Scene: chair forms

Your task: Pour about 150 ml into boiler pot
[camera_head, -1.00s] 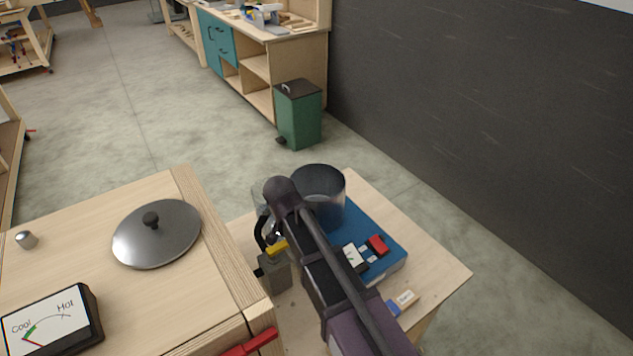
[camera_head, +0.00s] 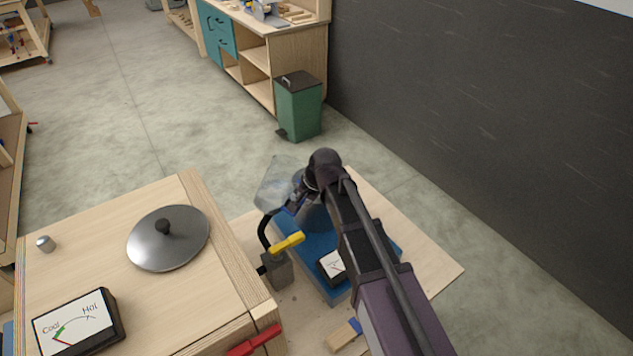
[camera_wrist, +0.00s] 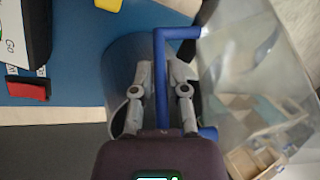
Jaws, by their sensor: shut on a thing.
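A clear jug (camera_head: 277,188) hangs in the air beside the blue unit and looks tilted in the head view. My gripper (camera_head: 304,188) is shut on its blue handle, which runs between the fingers (camera_wrist: 160,75) in the wrist view. The jug body (camera_wrist: 245,75) is at the right there. The likely boiler pot (camera_head: 314,219) is a grey see-through cylinder on the blue unit, mostly hidden behind my arm. I cannot make out the liquid level or any stream.
The blue unit (camera_head: 299,252) carries a small gauge (camera_head: 332,266). A valve with a yellow handle (camera_head: 288,243) stands close by its left side. A wooden cabinet at the left holds a grey lid (camera_head: 168,239) and a Cool/Hot gauge (camera_head: 76,323). A dark wall rises at the right.

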